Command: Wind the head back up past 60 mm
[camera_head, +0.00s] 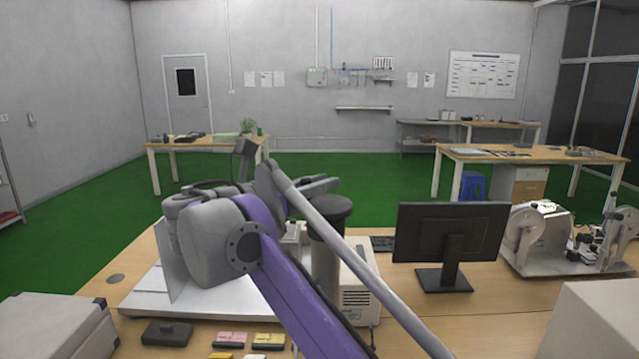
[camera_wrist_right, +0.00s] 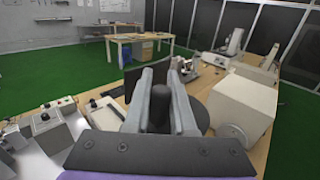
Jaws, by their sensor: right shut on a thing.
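A test stand with a white base (camera_head: 215,300) and a grey column (camera_head: 325,262) stands on the near bench. A round black handwheel (camera_head: 330,206) tops the column; part of it shows beside the fingers in the right wrist view (camera_wrist_right: 202,118). My right gripper (camera_head: 318,184) is above the wheel, largely behind my purple arm. In the right wrist view, its two grey fingers (camera_wrist_right: 160,100) are shut on a dark upright knob (camera_wrist_right: 158,108). My arm covers much of the stand, and I see no height reading. My left gripper is not in view.
A black monitor (camera_head: 450,232) stands right of the column, with white machines (camera_head: 537,238) farther right. A grey box (camera_head: 55,325) is at the near left and a pale box (camera_head: 595,320) at the near right. Small coloured blocks (camera_head: 230,339) lie in front of the stand.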

